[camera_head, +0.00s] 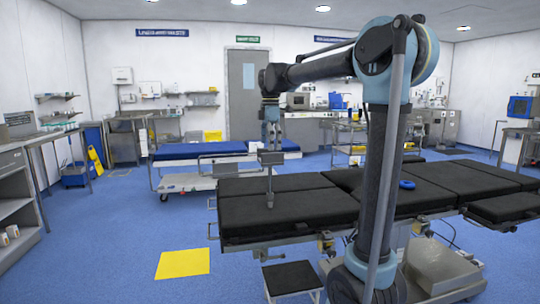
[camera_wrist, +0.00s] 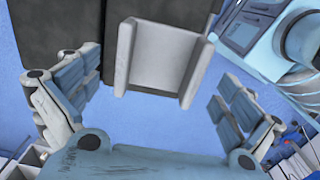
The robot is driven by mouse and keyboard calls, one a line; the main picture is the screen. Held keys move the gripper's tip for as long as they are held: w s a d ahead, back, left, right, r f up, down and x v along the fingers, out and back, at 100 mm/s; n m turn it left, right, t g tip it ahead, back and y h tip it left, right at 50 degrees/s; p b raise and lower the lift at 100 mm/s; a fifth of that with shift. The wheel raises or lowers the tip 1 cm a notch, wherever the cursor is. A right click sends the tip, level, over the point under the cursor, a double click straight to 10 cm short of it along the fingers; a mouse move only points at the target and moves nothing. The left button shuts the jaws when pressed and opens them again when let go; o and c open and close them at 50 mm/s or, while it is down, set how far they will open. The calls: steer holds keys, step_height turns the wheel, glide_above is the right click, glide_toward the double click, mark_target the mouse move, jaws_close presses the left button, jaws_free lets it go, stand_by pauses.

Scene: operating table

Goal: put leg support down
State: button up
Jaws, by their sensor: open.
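The leg support (camera_head: 271,158) is a grey trough-like piece on a thin post at the left part of the black-padded operating table (camera_head: 285,206). In the wrist view the leg support (camera_wrist: 163,62) shows as a pale grey channel with raised sides, over the edge of the dark pads. My gripper (camera_head: 270,134) is above the leg support, pointing down. In the wrist view my gripper (camera_wrist: 156,84) has its fingers spread wide, one on each side of the leg support, with gaps between. It holds nothing. The lower end of the post is too small to make out clearly.
A blue ring (camera_head: 407,184) lies on the table pads. A step stool (camera_head: 291,277) stands in front of the table, with a yellow floor mat (camera_head: 183,263) to its left. A blue-topped stretcher (camera_head: 200,150) stands behind.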

step_height(320, 180, up, 10)
steer(key=f, duration=0.1)
steer(key=s+d+f+m, duration=0.5)
steer(key=s+d+f, duration=0.15)
steer(key=d, duration=0.25)
steer(key=s+d+f+m, duration=0.5)
steer(key=s+f, duration=0.3)
steer(key=f, duration=0.2)
steer(key=s+d+f+m+t, duration=0.1)
steer(key=s+d+f+m, duration=0.4)
steer(key=s+f, duration=0.3)
steer(key=s+d+f+m+t, duration=0.1)
steer(key=s+d+f+m, duration=0.3)
steer(key=f, duration=0.9)
steer(key=s+m, duration=0.2)
steer(key=s, duration=0.2)
steer(key=shift+s+d, duration=0.25)
steer(key=shift+d, duration=0.15)
